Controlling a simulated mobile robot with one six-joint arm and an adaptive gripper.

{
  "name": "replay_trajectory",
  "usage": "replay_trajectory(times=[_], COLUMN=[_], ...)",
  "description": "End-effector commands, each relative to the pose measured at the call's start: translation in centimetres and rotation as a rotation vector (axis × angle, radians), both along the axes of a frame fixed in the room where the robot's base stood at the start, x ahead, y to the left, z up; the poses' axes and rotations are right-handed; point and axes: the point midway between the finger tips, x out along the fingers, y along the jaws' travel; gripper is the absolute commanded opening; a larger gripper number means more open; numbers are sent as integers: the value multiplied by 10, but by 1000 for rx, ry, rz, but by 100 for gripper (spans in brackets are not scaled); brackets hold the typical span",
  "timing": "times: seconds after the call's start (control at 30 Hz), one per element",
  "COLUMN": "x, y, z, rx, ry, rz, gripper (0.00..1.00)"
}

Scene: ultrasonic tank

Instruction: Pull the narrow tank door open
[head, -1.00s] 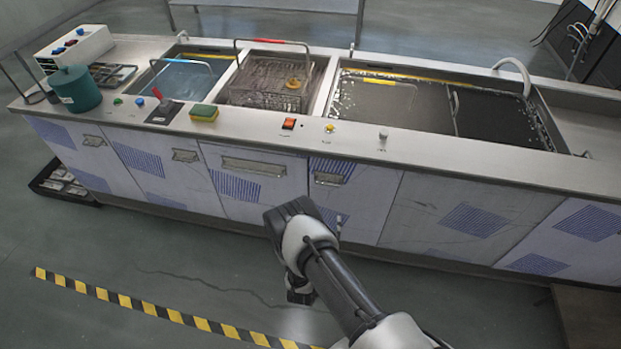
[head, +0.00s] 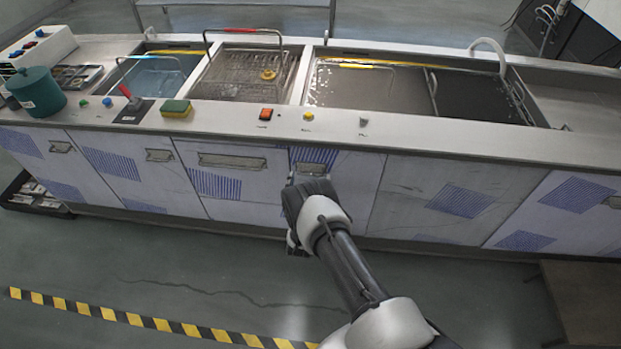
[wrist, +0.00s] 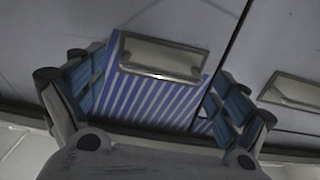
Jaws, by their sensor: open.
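The narrow door (head: 352,200) is a pale panel in the front of the tank bench, in the head view, with blue stripes at its top left. Its flat metal handle (head: 313,167) lies on that striped patch; my arm hides the door's lower left part. In the wrist view the handle (wrist: 163,57) shows large, at the far end of the gap between the fingers. My gripper (wrist: 161,68) is open and empty, one finger on each side of the striped patch. In the head view my gripper (head: 293,180) is just in front of the handle; contact cannot be told.
A neighbouring door's handle (wrist: 290,91) shows at the right in the wrist view, past a dark seam. The bench top (head: 420,138) overhangs the doors, with an orange switch (head: 266,114) and knobs near its edge.

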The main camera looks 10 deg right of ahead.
Motion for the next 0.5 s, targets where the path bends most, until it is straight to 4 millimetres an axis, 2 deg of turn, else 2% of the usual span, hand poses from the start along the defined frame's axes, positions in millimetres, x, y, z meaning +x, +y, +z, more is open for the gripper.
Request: replay_trajectory(times=[0.2,0.5], x=[21,24], y=[-7,-7], z=[0,1], rx=[1,1], ry=[-1,0], rz=[-1,0], gripper=[93,93])
